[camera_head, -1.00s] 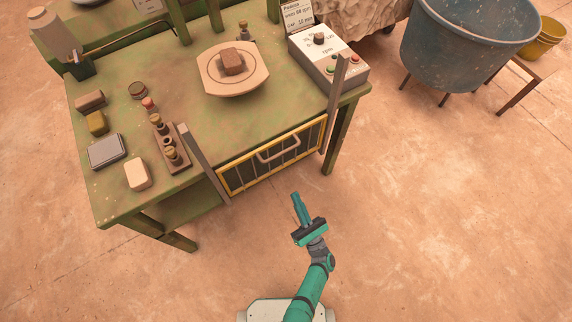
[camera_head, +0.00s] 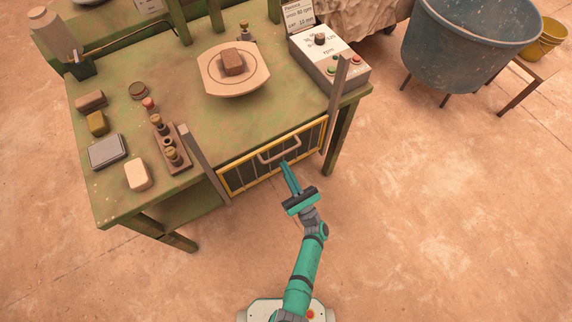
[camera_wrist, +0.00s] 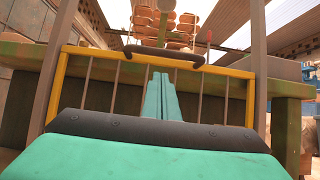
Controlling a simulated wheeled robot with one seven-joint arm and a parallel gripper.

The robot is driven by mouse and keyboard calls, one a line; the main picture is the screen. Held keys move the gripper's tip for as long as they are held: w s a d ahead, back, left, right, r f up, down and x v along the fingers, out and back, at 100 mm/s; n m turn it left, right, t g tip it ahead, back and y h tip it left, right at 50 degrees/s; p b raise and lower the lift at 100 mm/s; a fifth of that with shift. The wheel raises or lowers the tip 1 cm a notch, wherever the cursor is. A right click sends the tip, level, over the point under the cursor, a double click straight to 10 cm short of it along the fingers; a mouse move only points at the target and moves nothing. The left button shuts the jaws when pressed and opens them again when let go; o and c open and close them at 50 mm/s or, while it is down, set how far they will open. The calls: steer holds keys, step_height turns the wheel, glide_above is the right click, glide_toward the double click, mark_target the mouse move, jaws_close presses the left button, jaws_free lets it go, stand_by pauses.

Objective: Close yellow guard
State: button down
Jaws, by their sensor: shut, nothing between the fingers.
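The yellow guard (camera_head: 234,184) is a yellow frame with dark vertical bars and a pale bar handle (camera_head: 279,150). It sits low at the front edge of the green table, between two upright grey posts. In the wrist view the guard's yellow top rail (camera_wrist: 92,52) crosses ahead, and the handle (camera_wrist: 163,53) shows dark above my fingertips. My teal gripper (camera_head: 286,165) is shut and empty, pointing at the guard just below the handle. I cannot tell whether the fingertips touch the guard.
A blue tub (camera_head: 465,50) stands at the right. The floor around my arm is clear.

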steer(key=r, duration=0.3)
steer(key=shift+a, duration=0.2)
steer(key=shift+d, duration=0.1)
